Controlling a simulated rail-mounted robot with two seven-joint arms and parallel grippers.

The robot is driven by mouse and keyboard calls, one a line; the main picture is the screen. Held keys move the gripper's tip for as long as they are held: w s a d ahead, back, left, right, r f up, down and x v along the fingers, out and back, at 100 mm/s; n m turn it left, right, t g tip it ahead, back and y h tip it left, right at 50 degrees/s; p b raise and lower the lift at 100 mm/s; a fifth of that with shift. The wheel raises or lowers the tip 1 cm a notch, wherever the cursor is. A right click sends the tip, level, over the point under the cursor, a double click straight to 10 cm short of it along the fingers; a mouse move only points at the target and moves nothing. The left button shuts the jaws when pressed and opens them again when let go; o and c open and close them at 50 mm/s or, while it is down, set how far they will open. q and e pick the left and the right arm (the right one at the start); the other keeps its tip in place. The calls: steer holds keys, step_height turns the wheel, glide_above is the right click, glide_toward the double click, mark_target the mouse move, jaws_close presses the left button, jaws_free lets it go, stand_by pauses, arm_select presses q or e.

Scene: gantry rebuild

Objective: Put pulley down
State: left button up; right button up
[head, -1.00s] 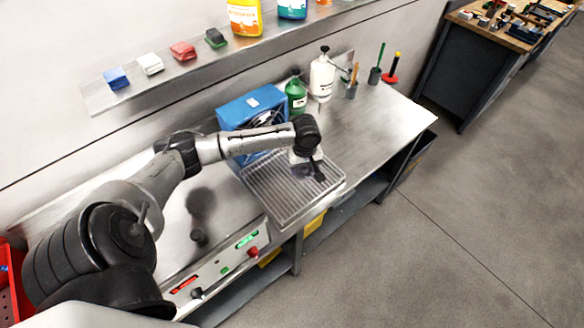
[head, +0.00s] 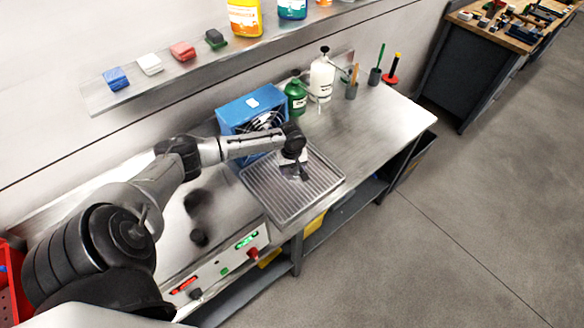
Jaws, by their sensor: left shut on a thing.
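My left gripper (head: 299,174) is over the ribbed metal drain tray (head: 317,196) on the steel bench, with its fingers pointing down. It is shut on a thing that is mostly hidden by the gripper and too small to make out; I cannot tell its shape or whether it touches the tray. The pulley does not show clearly. My right gripper is not in view.
A blue fan box (head: 241,107) stands close behind the tray. A green bottle (head: 296,97) and a white dispenser bottle (head: 322,77) stand at the back. A control panel (head: 225,262) fronts the bench. The bench right of the tray is clear.

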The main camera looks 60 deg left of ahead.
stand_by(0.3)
arm_select(q)
steer(key=o, duration=1.2)
steer(key=shift+f, duration=0.15)
step_height(320, 180, up, 12)
steer(key=shift+r, duration=0.2)
